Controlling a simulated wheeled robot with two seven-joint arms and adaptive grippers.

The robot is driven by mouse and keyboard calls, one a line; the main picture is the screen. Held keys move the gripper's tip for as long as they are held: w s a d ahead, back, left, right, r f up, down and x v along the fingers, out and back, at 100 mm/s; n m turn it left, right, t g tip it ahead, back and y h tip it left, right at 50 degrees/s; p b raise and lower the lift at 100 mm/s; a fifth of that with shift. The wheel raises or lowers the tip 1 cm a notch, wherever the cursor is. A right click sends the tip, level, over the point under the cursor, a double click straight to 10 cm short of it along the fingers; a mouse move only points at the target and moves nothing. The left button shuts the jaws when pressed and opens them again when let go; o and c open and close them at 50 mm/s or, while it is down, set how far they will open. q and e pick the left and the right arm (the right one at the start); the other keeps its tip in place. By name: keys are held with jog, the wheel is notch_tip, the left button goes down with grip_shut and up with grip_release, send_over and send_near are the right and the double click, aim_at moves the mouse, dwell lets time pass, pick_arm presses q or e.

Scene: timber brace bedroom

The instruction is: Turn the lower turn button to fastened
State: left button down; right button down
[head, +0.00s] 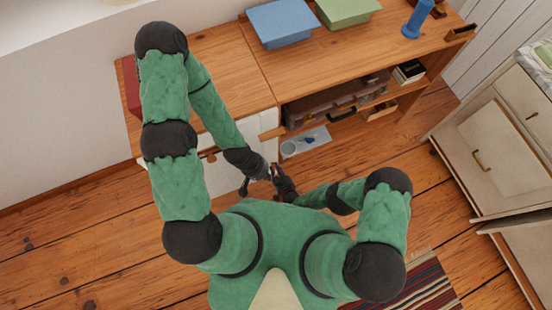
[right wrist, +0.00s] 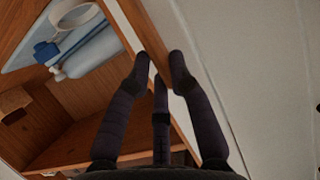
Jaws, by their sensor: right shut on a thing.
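The cabinet's white door (head: 225,172) hangs under the wooden top and fills the right of the right wrist view (right wrist: 250,70). A wooden turn button (head: 272,133) shows high on the front by the door's right edge. My right gripper (head: 277,171) is at the lower part of that edge. In the right wrist view its fingers (right wrist: 158,62) close around a small piece by the wooden upright, which I take as the lower turn button; the fingers mostly hide it and its angle is unclear. My left gripper (head: 255,181) is beside it, fingers apart, with nothing visible in them.
Right of the upright is an open shelf bay with a brown case (head: 325,105) and a pale blue tray (head: 305,143) holding small things. Blue (head: 282,22) and green (head: 347,9) boxes stand on top. A pale dresser (head: 500,150) stands at right.

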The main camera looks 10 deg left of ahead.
jog(key=shift+a, duration=0.1)
jog(key=shift+s+a+f+n+t+h, duration=0.1)
jog(key=shift+s+a+n+t+h, duration=0.2)
jog(key=shift+n, duration=0.45)
jog(key=shift+s+a+f+n+t+h, duration=0.15)
jog(key=shift+n+t+h, duration=0.3)
jog(key=shift+n, duration=0.35)
jog(key=shift+s+a+r+n+t+h, duration=0.1)
jog(key=shift+a+n+t+h, duration=0.2)
jog(key=shift+n, duration=0.45)
jog(key=shift+f, duration=0.1)
jog(key=c, duration=1.1)
grip_release()
jog(key=shift+r, duration=5)
